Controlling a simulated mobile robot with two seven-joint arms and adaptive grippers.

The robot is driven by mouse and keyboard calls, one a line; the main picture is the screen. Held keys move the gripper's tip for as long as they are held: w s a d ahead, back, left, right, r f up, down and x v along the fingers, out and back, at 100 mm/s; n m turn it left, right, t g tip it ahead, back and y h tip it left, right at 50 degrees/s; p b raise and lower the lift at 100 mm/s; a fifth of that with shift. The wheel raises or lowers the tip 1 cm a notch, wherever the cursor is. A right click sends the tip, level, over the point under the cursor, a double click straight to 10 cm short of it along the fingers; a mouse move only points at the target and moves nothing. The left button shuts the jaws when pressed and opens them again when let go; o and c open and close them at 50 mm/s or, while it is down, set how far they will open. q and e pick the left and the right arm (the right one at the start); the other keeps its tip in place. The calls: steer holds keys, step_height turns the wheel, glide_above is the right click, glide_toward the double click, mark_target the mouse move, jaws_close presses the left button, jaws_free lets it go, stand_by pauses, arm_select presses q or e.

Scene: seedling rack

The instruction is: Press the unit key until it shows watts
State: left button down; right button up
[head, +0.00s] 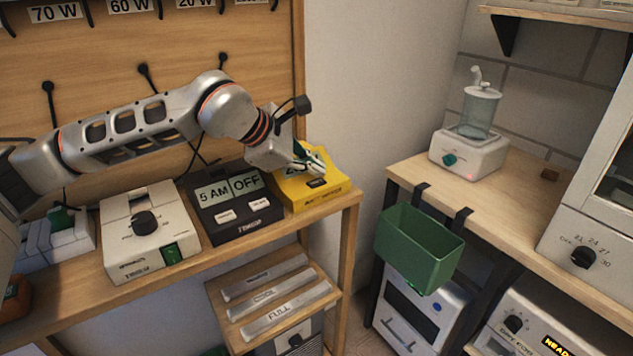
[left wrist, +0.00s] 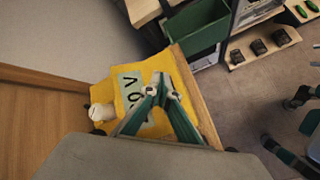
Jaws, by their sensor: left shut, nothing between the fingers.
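The yellow meter (head: 330,187) sits at the right end of the wooden shelf, with a small dark key (head: 317,183) on its front part. My left gripper (head: 312,166) is over the meter, fingers shut and empty, pointing down at its top. The fingers and wrist hide much of the meter's display in the head view. In the left wrist view the display (left wrist: 129,92) shows rotated characters, seemingly including a 0 and a V; its far end is covered by the gripper. I cannot tell whether the fingertips touch the meter.
Left of the meter stand a black timer (head: 243,222) reading "5 AM OFF" and a cream dial box (head: 150,247). A green bin (head: 420,248) hangs from the right-hand bench, beyond a gap. Black pegs stick out of the board behind my arm.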

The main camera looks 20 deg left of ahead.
steer(key=shift+w+r, duration=0.1)
steer(key=shift+r, duration=0.1)
arm_select(q)
steer(key=shift+f, duration=0.45)
arm_select(e)
steer(key=shift+f, duration=0.1)
arm_select(q)
steer(key=shift+f, duration=0.35)
arm_select(e)
steer(key=shift+f, duration=0.15)
stand_by(0.5)
stand_by(0.3)
arm_select(q)
steer(key=shift+r+p, duration=0.4)
steer(key=shift+r, duration=0.45)
arm_select(e)
steer(key=shift+w+r, duration=0.3)
steer(key=shift+r, duration=0.6)
arm_select(q)
steer(key=shift+f, duration=0.1)
